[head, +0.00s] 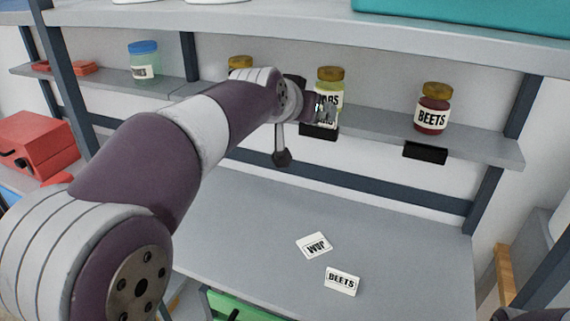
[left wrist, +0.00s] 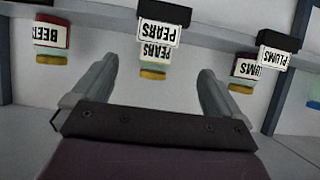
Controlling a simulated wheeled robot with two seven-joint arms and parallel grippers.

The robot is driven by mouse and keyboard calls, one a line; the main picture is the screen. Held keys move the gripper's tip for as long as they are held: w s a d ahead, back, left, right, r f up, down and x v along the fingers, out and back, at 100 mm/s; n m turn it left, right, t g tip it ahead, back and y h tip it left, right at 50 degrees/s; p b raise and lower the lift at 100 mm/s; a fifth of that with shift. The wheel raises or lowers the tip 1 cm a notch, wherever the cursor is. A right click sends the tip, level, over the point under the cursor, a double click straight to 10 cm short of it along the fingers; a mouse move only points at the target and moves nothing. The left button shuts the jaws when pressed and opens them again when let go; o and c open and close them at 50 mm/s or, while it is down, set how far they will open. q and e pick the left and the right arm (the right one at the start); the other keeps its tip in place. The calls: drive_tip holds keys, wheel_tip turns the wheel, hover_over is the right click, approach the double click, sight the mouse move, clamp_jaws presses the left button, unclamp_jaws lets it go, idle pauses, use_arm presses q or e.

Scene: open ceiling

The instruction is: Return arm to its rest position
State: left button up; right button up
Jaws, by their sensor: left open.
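My left arm reaches across the head view toward the middle shelf. Its gripper (head: 318,108) is in front of the pears jar (head: 330,88), partly covering its label. In the left wrist view the gripper (left wrist: 155,70) is open, with its two fingers apart and nothing between them. A PLUMS card (left wrist: 273,54) shows to the right, beside the plums jar (left wrist: 243,70). My right gripper is not in view.
The beets jar (head: 432,108) stands on the shelf above an empty black holder (head: 425,153). A BEETS card (head: 342,281) and another white card (head: 314,245) lie on the grey table (head: 410,235). A red toolbox (head: 38,143) is at left. A blue-lidded jar (head: 144,62) stands on the left shelf.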

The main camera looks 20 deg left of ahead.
use_arm(q)
drive_tip(key=s+f+g, duration=0.3)
drive_tip(key=s+f, duration=0.1)
drive_tip(key=f, duration=0.6)
drive_tip(key=s+f+g, duration=0.3)
drive_tip(key=s+f, duration=0.2)
drive_tip(key=f, duration=0.5)
drive_tip(key=s+f+g+p, duration=0.1)
drive_tip(key=s+f+g, duration=0.1)
drive_tip(key=s+f, duration=0.3)
drive_tip(key=s+f+g+p, duration=0.1)
drive_tip(key=s+f+g, duration=0.2)
drive_tip(key=s, duration=0.7)
wheel_tip(320, 180, down, 2)
drive_tip(key=shift+s+d+f, duration=0.1)
drive_tip(key=shift+s+d, duration=0.15)
drive_tip(key=shift+d, duration=0.1)
